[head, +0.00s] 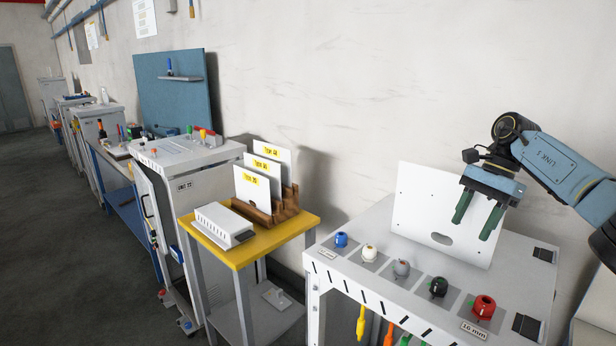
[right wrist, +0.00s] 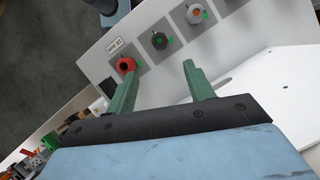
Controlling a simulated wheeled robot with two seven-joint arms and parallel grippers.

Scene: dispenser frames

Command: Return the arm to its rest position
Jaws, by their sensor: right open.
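My right gripper (head: 478,215) is raised in front of the upright white panel (head: 424,205) on the white dispenser table. Its two green fingers are apart, with nothing between them. In the right wrist view the open gripper (right wrist: 158,82) points toward the row of coloured knobs and is empty. The right arm comes in from the right edge of the head view, bent at a dark joint above the table. My left gripper is not in the head view.
The dispenser table (head: 400,287) carries blue (head: 341,240), white, grey, black and red (head: 484,306) knobs along its front. A yellow-topped stand (head: 240,255) left of it holds labelled white plates (head: 258,190) in a wooden rack. A grey cabinet (head: 205,220) stands farther left. Open floor lies at far left.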

